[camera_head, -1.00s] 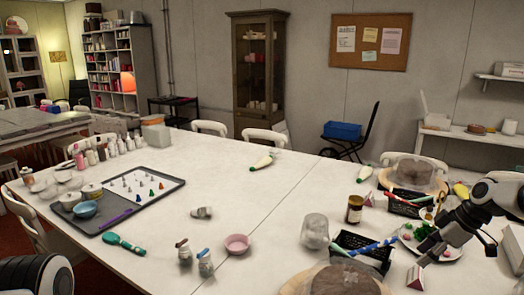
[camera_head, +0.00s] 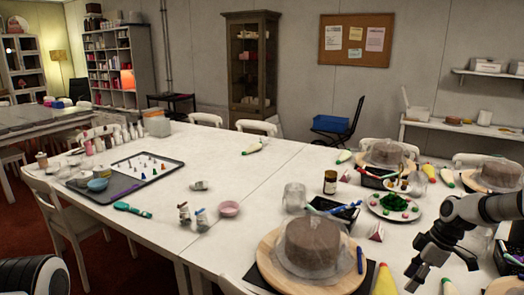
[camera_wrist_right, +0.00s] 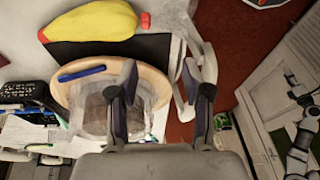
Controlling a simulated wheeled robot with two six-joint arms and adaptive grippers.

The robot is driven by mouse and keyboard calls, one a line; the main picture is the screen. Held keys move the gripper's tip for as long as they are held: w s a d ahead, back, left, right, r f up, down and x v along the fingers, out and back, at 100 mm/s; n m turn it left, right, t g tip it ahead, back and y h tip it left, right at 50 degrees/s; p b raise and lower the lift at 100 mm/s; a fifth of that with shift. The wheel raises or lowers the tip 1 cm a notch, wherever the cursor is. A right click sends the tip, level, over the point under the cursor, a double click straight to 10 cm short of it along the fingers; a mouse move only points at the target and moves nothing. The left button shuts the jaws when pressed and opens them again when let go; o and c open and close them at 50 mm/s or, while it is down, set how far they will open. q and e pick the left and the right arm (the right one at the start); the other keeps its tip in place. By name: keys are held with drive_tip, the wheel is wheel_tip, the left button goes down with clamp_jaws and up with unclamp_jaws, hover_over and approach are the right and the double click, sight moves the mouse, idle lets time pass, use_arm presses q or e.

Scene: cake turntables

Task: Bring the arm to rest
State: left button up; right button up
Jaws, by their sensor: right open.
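My right gripper (camera_head: 434,262) hangs at the right front of the table in the camera_head view, its fingers apart and empty, pointing down and left. In the right wrist view the open fingers (camera_wrist_right: 160,85) stand apart. There, a wrapped brown cake on a wooden turntable (camera_wrist_right: 158,82) lies to their left and partly behind the left finger. The same turntable (camera_head: 262,262) shows in the camera_head view, to the left of my right gripper. My left gripper is out of view; only part of my left arm shows at the lower left.
A plate with green and coloured pieces (camera_head: 374,206), a black basket (camera_head: 345,216) and a brown jar (camera_head: 330,182) stand behind the turntable. The middle of the white table (camera_head: 265,190) is mostly clear.

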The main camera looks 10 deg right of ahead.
drive_tip(key=s+a+f+n+g+h+b, duration=0.1)
drive_tip(key=s+a+f+g+b, duration=0.1)
drive_tip(key=s+a+f, duration=0.55)
drive_tip(key=s+a+f+g+b, duration=0.1)
drive_tip(key=s+a+f+g, duration=0.3)
drive_tip(key=f, duration=0.6)
drive_tip(key=s+a+f+m+h+b, duration=0.1)
drive_tip(key=s+a+f+m, duration=0.1)
drive_tip(key=s+a+f, duration=0.35)
drive_tip(key=s+a+f+m+b, duration=0.1)
drive_tip(key=s+a+f+m, duration=0.15)
drive_tip(key=s, duration=0.55)
drive_tip(key=s+a+f+m+h+b, duration=0.1)
drive_tip(key=s+a+f, duration=0.4)
drive_tip(key=s, duration=0.2)
drive_tip(key=w+m+t, duration=0.1)
drive_tip(key=m, duration=0.1)
drive_tip(key=w+m+t, duration=0.1)
drive_tip(key=m+t, duration=0.1)
drive_tip(key=w+r+m+t, duration=0.1)
drive_tip(key=w+m, duration=0.1)
drive_tip(key=shift+d+t+p, duration=0.25)
drive_tip(key=shift+t+p, duration=0.05)
drive_tip(key=shift+t, duration=0.1)
